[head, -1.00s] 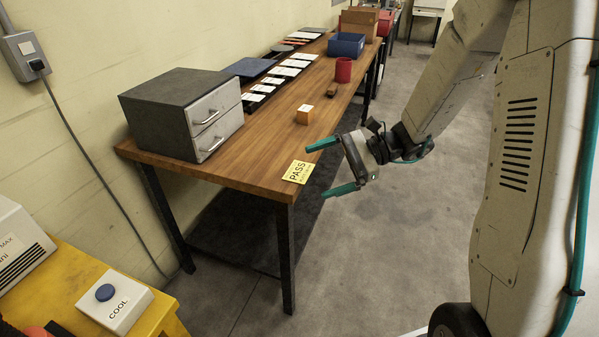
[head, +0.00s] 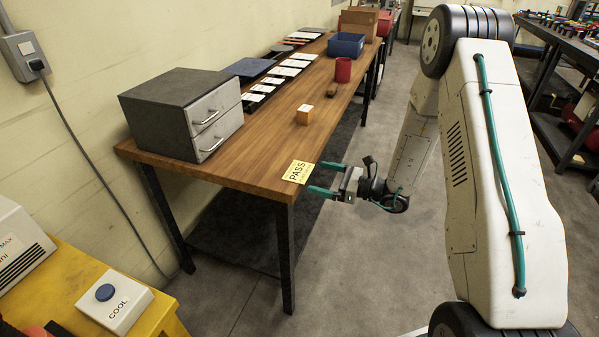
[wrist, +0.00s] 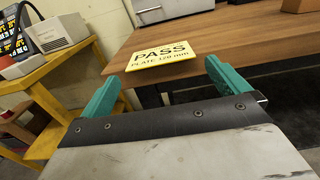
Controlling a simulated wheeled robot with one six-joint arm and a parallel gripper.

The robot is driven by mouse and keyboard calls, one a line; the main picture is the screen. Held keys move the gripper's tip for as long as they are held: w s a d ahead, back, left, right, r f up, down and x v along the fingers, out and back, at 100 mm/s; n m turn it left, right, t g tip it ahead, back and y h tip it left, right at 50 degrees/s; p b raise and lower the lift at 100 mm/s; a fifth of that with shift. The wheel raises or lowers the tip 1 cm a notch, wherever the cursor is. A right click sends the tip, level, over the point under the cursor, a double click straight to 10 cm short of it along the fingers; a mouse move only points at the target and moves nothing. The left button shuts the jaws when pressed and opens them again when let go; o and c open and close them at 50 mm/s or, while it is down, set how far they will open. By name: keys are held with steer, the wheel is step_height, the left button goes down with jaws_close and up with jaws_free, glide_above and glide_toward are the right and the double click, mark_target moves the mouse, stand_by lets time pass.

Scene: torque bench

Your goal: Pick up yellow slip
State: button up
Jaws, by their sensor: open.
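The yellow slip (head: 298,172) lies flat at the near right corner of the wooden bench (head: 262,165), with "PASS" printed on it. It overhangs the bench edge a little. In the wrist view the yellow slip (wrist: 161,55) is ahead, between and beyond the fingertips. My gripper (head: 316,178) is open, with its two teal fingers just right of the slip at the bench edge. In the wrist view my gripper (wrist: 163,75) is empty. Whether a fingertip touches the slip I cannot tell.
A grey drawer cabinet (head: 165,110) stands left on the bench. An orange block (head: 304,114), a red cup (head: 343,70) and a blue bin (head: 346,45) stand farther back. A yellow table with a COOL button box (head: 115,300) is at lower left. The floor right of the bench is clear.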

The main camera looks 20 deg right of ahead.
mark_target(299, 172)
steer(key=shift+x, duration=1.25)
steer(key=c, duration=0.7)
steer(key=shift+r, duration=0.15)
